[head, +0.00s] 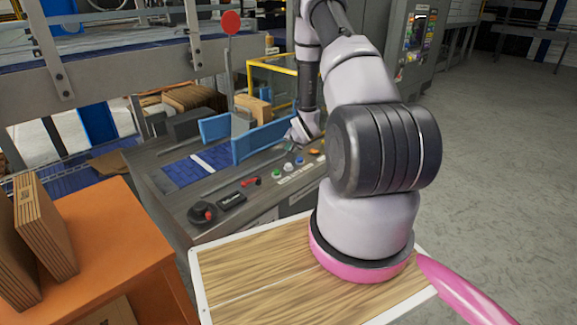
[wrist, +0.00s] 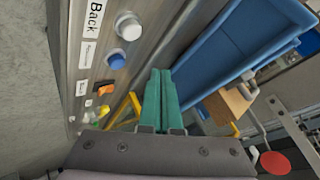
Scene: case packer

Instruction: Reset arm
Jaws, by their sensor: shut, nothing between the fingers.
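My arm reaches forward from its pink base ring over the packer's control panel. My gripper (head: 289,148) is above the far part of the panel, near the blue guard (head: 265,141). In the wrist view its two green fingers (wrist: 160,74) lie side by side, shut with nothing between them. The wrist view shows panel buttons to the left of the fingers: a white one (wrist: 128,27), a blue one (wrist: 116,61) and an orange and black switch (wrist: 104,89). The fingers appear apart from these buttons. A label reading "Back" (wrist: 93,16) is beside them.
A black knob (head: 203,213) and a red handle (head: 250,182) are on the near panel. A red disc (head: 231,22) stands on a pole behind it. Cardboard boxes (head: 42,235) rest on an orange stand (head: 110,235) at left. Open floor (head: 500,160) lies right.

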